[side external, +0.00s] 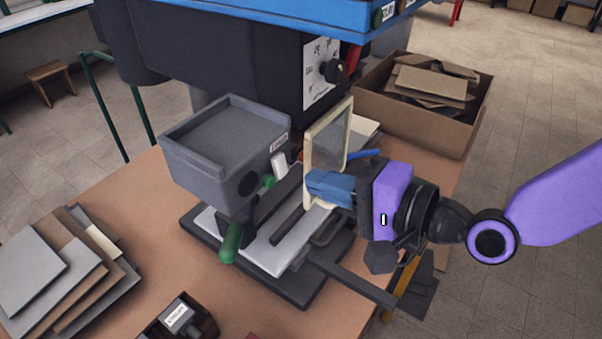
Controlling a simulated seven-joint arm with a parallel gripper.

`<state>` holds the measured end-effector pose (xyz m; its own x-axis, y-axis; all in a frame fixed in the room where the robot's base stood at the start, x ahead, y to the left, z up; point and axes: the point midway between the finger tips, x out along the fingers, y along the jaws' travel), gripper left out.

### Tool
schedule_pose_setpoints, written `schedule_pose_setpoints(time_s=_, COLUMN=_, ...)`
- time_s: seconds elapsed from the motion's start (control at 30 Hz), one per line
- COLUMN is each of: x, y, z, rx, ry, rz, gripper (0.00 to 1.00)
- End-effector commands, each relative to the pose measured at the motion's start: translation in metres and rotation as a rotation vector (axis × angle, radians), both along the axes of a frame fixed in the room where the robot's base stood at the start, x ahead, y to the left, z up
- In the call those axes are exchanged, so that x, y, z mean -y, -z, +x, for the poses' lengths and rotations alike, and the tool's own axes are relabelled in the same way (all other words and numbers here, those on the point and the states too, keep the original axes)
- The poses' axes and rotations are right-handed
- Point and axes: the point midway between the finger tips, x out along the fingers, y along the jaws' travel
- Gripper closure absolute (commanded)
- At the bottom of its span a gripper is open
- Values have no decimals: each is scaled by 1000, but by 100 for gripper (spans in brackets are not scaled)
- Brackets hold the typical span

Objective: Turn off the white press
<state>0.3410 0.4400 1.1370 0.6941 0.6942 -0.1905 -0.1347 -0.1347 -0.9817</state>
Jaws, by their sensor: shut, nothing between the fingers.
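No press that is plainly white shows in the side external view. A grey press (226,150) stands on the table with a pale bed plate (262,252) on a dark base. It has a green-knobbed handle (231,243), a smaller green knob and a small white block (279,164) on its right side. A cream-framed clear panel (329,145) stands upright at its right. My gripper (309,187) is shut and empty, its blue fingers pointing left at the panel's lower part. I cannot tell whether they touch it. The fingers hide part of the frame.
A cardboard box (425,119) of brown sheets is at the back right. Stacked covers (60,270) lie at left, a small dark box (179,318) in front. Bare table (120,207) shows at left.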

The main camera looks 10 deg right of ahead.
Motion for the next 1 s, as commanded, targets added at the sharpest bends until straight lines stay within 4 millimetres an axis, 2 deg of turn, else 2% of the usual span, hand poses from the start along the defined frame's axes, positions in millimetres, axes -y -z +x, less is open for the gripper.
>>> schedule_pose_setpoints(time_s=0.13, x=-14, y=5, z=15, rx=0, ry=2, rz=0, gripper=100)
schedule_pose_setpoints(time_s=0.33, x=-26, y=7, z=26, rx=0, ry=0, rz=0, gripper=100)
schedule_pose_setpoints(time_s=1.0, x=-32, y=14, z=33, rx=48, ry=4, rz=40, gripper=100)
